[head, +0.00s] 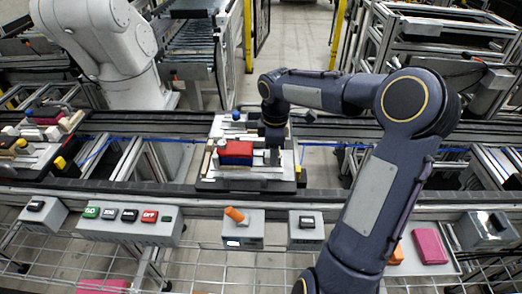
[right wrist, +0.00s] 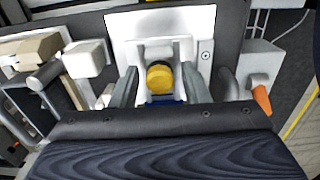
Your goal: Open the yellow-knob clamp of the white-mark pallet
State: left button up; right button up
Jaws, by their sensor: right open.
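The yellow knob (right wrist: 160,76) shows in the right wrist view, in front of a white plate (right wrist: 207,22). My right gripper (right wrist: 160,90) is open, with one finger on each side of the knob; gaps show between fingers and knob. In the head view my right gripper (head: 272,148) is over the middle pallet (head: 205,186), beside a red block (head: 236,152). A small yellow part (head: 298,172) shows at this pallet's right edge. I cannot tell which mark the pallet bears. The clamp's lower part is hidden behind my gripper. My left gripper is out of view.
Another pallet with a yellow knob (head: 59,163) stands at the left. A blue knob (head: 236,116) tops the middle pallet's back. A pink block (head: 430,246) lies at the right.

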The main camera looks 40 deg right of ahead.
jog(key=shift+r+p, duration=3.1)
jog(key=shift+r, duration=0.7)
